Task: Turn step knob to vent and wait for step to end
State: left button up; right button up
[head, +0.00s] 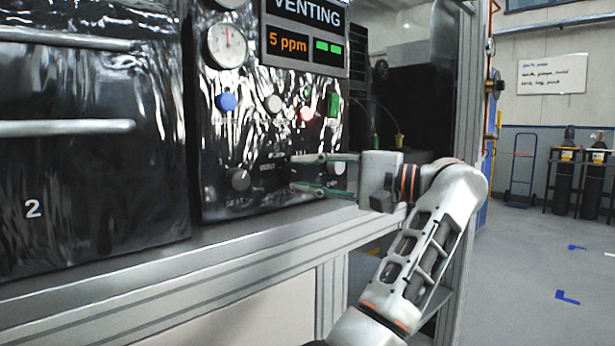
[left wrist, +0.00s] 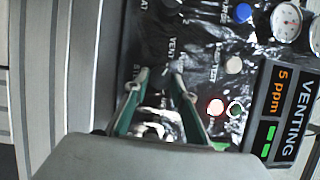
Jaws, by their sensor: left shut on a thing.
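My left gripper (head: 295,173) reaches the black control panel (head: 262,137) from the right in the head view. Its green-edged fingers are shut on the step knob (left wrist: 159,86), low on the panel. The knob is dark and mostly hidden between the fingertips, so I cannot read its pointer. In the left wrist view the gripper (left wrist: 161,72) has the word VENT just beyond its tips. The display (head: 305,33) reads VENTING and 5 ppm, with green bars lit. My right gripper is not in view.
A dark knob (head: 238,179) sits left of the fingers. Above are a blue button (head: 226,102), a pale button (head: 273,103), a glowing red lamp (head: 306,113) and a round gauge (head: 227,46). A metal ledge (head: 225,243) runs below. Open floor (head: 540,270) lies to the right.

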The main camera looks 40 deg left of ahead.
pick_arm(q)
jog(key=shift+n, duration=0.4)
jog(key=o, duration=1.1)
jog(key=shift+v, duration=3.8)
jog(key=shift+r, duration=0.15)
